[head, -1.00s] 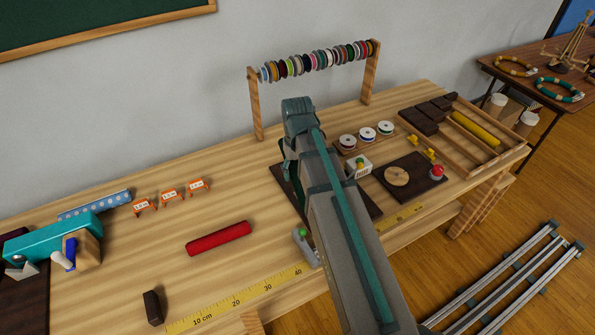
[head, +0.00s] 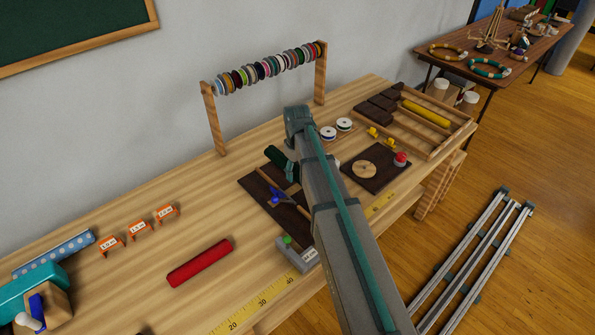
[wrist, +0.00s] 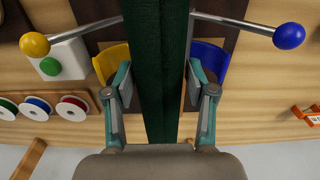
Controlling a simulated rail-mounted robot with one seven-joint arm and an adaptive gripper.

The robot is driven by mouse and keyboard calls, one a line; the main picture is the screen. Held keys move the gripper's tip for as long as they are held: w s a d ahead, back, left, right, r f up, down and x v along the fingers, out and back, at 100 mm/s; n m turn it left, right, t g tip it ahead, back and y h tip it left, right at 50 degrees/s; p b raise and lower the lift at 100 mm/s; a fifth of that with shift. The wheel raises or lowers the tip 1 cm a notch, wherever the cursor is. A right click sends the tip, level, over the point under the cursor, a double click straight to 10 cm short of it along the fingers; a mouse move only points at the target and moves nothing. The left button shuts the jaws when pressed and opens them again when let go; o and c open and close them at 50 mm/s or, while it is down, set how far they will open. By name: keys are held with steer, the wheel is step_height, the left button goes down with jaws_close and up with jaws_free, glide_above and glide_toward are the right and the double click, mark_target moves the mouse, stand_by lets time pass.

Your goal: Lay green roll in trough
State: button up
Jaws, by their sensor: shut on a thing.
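A dark green roll (wrist: 165,70) stands out between my gripper's two fingers (wrist: 163,98) in the wrist view, and they are shut on it. In the head view, one end of the green roll (head: 275,156) shows left of my arm, above a dark board (head: 258,190). My arm hides the rest. On the board is a wooden strip with a blue part (head: 275,195). In the wrist view, a yellow curved part (wrist: 110,62) and a blue curved part (wrist: 209,60) flank the roll, each beside a ball-ended lever. I cannot tell if these form the trough, or whether the roll touches them.
A red roll (head: 200,262) lies on the open table to the left. A grey block with a green button (head: 297,252) stands at the front edge. A spool rack (head: 213,115) stands behind. A divided wooden tray (head: 437,147) holds a yellow roll (head: 425,112) at right.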

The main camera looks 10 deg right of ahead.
steer(key=shift+f+b, duration=2.05)
steer(key=shift+f, duration=1.65)
steer(key=o, duration=1.4)
step_height(320, 180, up, 12)
steer(key=shift+r, duration=0.1)
